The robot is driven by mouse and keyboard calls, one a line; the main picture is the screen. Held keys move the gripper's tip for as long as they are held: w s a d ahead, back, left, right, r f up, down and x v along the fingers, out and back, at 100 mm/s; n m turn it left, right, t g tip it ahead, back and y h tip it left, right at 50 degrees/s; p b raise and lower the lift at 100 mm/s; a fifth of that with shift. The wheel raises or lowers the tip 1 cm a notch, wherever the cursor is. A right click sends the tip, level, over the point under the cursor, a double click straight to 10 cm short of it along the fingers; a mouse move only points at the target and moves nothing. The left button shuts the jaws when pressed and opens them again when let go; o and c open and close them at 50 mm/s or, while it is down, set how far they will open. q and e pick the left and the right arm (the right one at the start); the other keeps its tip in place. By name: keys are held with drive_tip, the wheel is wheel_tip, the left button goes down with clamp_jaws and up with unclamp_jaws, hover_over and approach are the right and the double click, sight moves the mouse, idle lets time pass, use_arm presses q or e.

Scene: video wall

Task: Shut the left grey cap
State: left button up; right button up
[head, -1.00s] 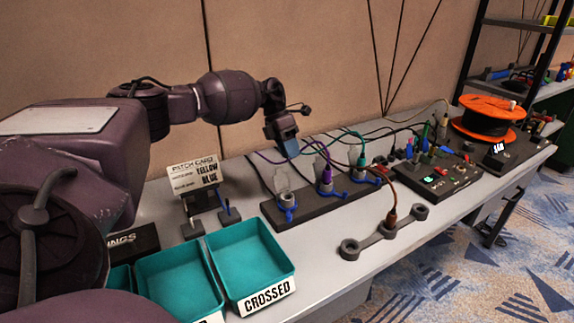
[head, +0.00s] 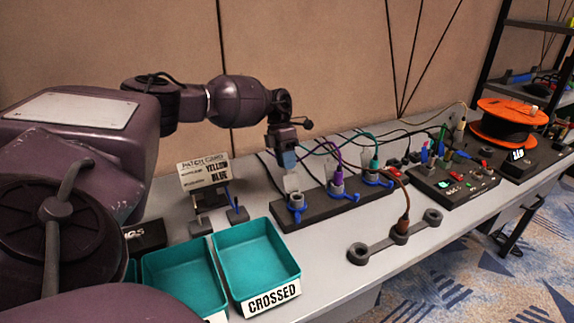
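A black socket strip (head: 326,211) lies on the table with three sockets in blue collars. The left socket (head: 297,201) has no plug in it; its pale grey cap (head: 291,183) stands upright, open, behind it. A purple-cabled plug (head: 337,185) is in the middle socket and a green-cabled plug (head: 374,166) in the right one. My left gripper (head: 290,163) points down with blue fingertips just above the left cap's top edge. Whether they touch is unclear. No gap between its fingers can be made out from this side. My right gripper is out of view.
Teal trays (head: 258,262), one labelled CROSSED, stand at the front left, with a patch card (head: 205,174) behind them. A grey bar with rings (head: 398,238) lies in front of the strip. A switch box (head: 452,182) and orange cable reel (head: 508,122) are at right.

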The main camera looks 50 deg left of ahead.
use_arm(q)
drive_tip(key=shift+s+d+f, duration=0.1)
drive_tip(key=shift+d+f, duration=0.1)
drive_tip(key=shift+f, duration=0.4)
drive_tip(key=shift+c, duration=0.3)
clamp_jaws()
